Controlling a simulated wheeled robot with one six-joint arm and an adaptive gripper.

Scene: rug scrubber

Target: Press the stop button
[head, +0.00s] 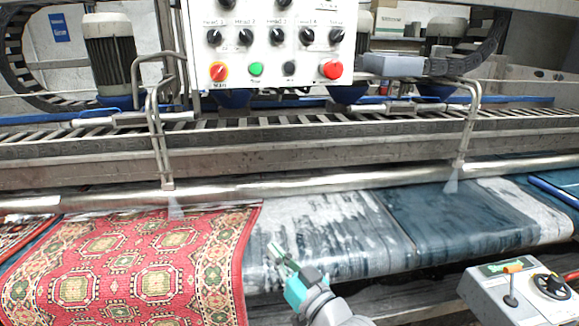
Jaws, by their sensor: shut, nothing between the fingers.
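A white control panel (272,92) hangs at the top middle of the head view. Its bottom row holds a large red button (332,70) at the right, a small black control (290,68), a green button (256,69) and a red control on a yellow plate (218,72) at the left. The small labels are too blurred to tell which one is marked stop. My gripper (275,252) is shut and empty at the lower middle, in front of the wet conveyor. In the picture it is far below the panel and apart from all its buttons.
A red patterned rug (130,265) lies on the belt at the left. Bent metal pipes (154,120) stand left of the panel, with another pair (470,120) at the right. A grey control box (515,295) with an orange-topped lever and black knob sits lower right.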

